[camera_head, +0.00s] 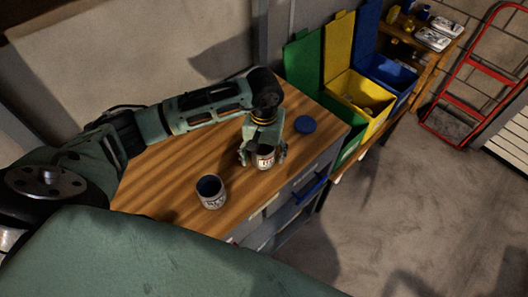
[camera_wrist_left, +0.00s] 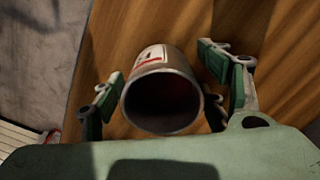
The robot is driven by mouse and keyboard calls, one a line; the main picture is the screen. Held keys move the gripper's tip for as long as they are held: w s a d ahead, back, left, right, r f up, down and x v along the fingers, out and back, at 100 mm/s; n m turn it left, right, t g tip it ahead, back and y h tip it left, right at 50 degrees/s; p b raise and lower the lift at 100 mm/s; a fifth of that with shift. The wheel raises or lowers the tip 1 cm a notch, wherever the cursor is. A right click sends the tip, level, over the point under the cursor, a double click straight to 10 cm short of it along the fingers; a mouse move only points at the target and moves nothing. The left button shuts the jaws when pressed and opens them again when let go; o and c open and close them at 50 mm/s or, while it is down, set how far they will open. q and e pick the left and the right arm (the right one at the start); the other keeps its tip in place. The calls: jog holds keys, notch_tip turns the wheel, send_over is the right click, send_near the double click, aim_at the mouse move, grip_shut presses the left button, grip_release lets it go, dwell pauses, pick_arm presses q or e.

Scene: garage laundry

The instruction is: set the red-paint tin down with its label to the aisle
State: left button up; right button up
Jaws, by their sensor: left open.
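My left gripper (camera_head: 264,154) is open around the tin from above. In the wrist view its fingers (camera_wrist_left: 165,100) stand on both sides of the tin, with a gap visible at the left side. My right gripper is not in view.
A second tin with a dark blue inside (camera_head: 211,192) stands to the left and nearer on the worktop. A blue disc (camera_head: 305,124) lies to the right. Green, yellow (camera_head: 359,105) and blue bins stand beyond the worktop's far end. Grey drawers (camera_head: 290,200) face the open floor.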

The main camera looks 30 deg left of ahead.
pick_arm(q)
jog(key=shift+w+r, duration=0.1)
jog(key=shift+r, duration=0.25)
notch_tip(320, 180, up, 12)
jog(key=b, duration=0.4)
jog(key=shift+f, duration=0.25)
